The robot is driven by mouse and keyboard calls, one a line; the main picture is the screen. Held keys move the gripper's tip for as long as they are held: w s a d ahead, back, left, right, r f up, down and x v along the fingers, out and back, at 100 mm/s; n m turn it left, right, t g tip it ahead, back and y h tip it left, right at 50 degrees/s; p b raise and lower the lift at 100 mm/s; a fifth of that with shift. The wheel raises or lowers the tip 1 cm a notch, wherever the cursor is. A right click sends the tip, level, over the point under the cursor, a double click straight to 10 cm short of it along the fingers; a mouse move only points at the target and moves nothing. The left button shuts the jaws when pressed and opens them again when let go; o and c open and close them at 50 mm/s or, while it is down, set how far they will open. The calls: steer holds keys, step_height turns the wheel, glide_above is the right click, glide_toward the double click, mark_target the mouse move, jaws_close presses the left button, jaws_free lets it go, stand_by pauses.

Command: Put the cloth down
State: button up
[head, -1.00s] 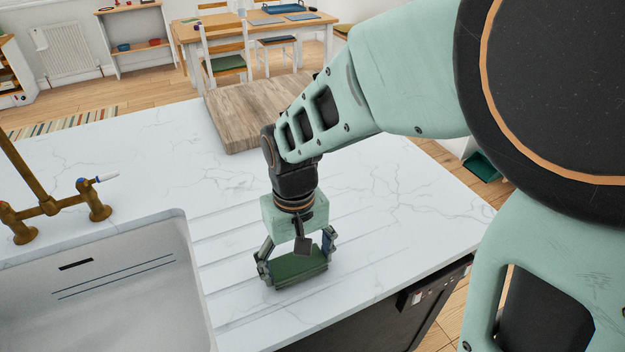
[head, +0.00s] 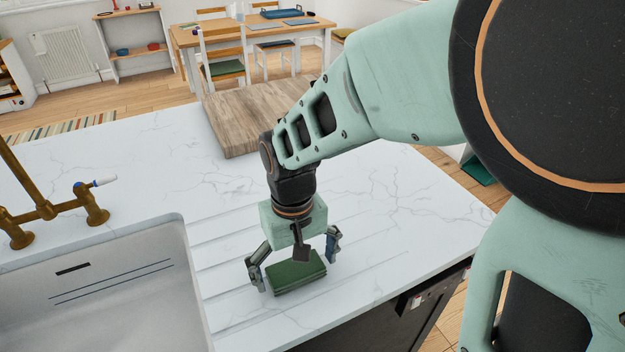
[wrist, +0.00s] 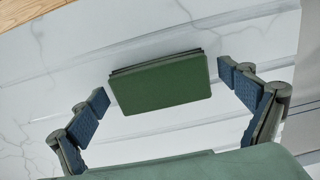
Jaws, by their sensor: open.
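The cloth (head: 297,277) is a dark green folded block. It lies on the grooved draining area of the white marble worktop, to the right of the sink. My gripper (head: 296,262) is open above it, with one finger on each side. In the wrist view the cloth (wrist: 162,84) sits between the blue-padded fingers of my gripper (wrist: 168,98), with a gap on both sides. Nothing is held.
The white sink (head: 110,290) with a brass tap (head: 52,208) is at the left. A wooden board (head: 235,120) lies on the worktop (head: 150,150) behind my arm. The worktop's front edge is close on the right, above a dark appliance (head: 385,320).

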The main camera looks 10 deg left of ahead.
mark_target(296, 268)
step_height(296, 268, up, 12)
steer(key=p, duration=0.9)
steer(key=shift+r, duration=0.1)
